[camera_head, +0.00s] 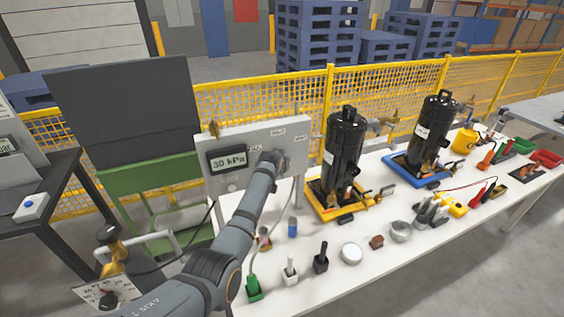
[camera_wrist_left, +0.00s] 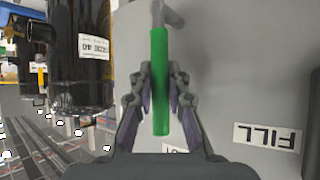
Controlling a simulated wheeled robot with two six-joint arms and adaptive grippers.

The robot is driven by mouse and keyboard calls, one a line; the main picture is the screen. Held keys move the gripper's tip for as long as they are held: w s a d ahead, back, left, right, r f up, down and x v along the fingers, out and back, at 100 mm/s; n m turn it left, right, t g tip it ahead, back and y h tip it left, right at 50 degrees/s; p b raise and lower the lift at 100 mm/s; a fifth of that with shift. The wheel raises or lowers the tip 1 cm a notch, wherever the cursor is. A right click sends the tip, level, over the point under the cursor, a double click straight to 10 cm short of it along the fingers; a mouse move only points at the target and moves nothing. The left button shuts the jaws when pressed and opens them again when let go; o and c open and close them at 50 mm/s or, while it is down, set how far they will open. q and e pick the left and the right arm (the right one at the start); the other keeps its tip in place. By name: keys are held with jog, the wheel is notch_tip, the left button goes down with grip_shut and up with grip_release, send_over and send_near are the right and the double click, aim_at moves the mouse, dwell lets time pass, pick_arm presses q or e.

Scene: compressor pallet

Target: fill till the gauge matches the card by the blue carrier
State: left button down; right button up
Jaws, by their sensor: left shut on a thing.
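The grey panel (camera_head: 250,146) carries a lit gauge display (camera_head: 229,162) that appears to read 30 kPa; a decimal point is hard to tell. My left gripper (camera_head: 275,163) is at the panel's right side, right of the display. In the left wrist view the left gripper (camera_wrist_left: 161,95) is shut around a green lever handle (camera_wrist_left: 160,55), near an upside-down FILL label (camera_wrist_left: 268,137). The blue carrier (camera_head: 408,174) holds a black compressor (camera_head: 431,128) on the white table. I cannot make out the card by it. My right gripper is not in view.
A second black compressor (camera_head: 345,148) stands on a yellow carrier (camera_head: 330,211), close right of my left gripper. Small tools, a round lid (camera_head: 351,253) and cups crowd the table (camera_head: 375,285) front. A yellow mesh fence (camera_head: 303,97) runs behind.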

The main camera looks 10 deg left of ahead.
pick_arm(q)
jog(key=c, duration=1.3)
grip_release()
jog(key=shift+f, duration=0.1)
jog(key=shift+s, duration=0.1)
jog(key=v, duration=1.1)
jog(key=shift+s+r, duration=0.3)
